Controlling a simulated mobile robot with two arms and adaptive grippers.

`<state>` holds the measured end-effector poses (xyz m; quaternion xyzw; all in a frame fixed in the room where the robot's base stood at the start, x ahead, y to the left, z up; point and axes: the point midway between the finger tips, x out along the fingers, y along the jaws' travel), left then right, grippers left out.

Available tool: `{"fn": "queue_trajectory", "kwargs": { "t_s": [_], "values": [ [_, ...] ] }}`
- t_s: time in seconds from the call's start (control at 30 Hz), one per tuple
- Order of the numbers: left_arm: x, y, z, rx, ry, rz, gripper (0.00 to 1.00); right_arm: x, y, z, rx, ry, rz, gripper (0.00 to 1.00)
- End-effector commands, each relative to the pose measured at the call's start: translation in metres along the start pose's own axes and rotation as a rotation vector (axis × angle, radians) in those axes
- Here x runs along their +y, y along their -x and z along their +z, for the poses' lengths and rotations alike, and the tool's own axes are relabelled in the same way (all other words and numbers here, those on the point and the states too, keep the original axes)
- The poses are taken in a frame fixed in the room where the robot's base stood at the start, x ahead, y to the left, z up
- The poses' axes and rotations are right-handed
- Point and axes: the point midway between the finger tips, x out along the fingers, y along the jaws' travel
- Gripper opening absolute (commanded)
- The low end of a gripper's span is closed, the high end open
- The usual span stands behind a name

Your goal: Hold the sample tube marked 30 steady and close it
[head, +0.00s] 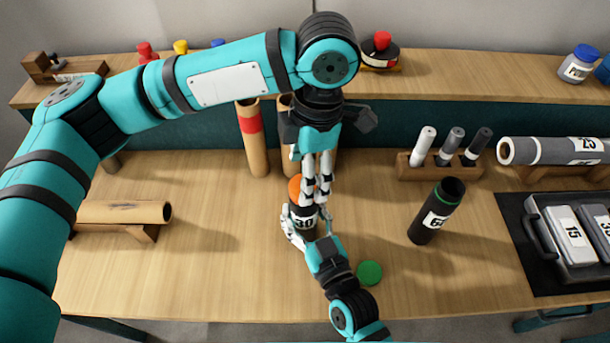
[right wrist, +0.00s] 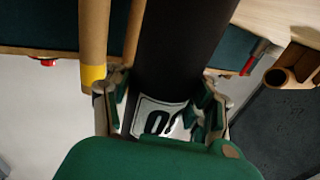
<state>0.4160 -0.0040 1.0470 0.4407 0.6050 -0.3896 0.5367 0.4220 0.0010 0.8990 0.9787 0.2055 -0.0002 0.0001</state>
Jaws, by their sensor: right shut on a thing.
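The dark tube marked 30 (head: 304,222) stands upright near the middle of the bench. My right gripper (head: 302,228) is shut around its body. In the right wrist view the tube (right wrist: 175,50) runs between the two fingers, with its label upside down. An orange cap (head: 294,187) shows at the tube's top; I cannot tell if it is seated. My left gripper (head: 317,190) points down beside and in front of the cap, partly covering it. Its fingers are close together, and whether they grip the cap is unclear.
A green cap (head: 369,272) lies on the bench at right. An open dark tube with a green ring (head: 436,208) stands farther right. A cardboard tube (head: 125,212) lies on a stand at left. Cardboard tubes (head: 252,140) stand behind.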

Motion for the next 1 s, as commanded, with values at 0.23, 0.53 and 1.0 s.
{"fn": "queue_trajectory", "kwargs": {
  "t_s": [0.23,0.53,1.0],
  "values": [
    [0.000,0.017,-0.002,0.001,0.000,0.000,0.72,0.000,0.000,0.001,-0.002,0.000,0.000,0.00],
    [0.000,0.018,-0.002,-0.001,0.048,0.000,0.69,0.000,0.000,0.001,-0.001,0.000,0.000,0.00],
    [0.001,0.026,-0.004,-0.033,1.045,-0.017,0.69,0.000,0.000,0.001,-0.001,0.001,0.000,0.00]
  ]
}}
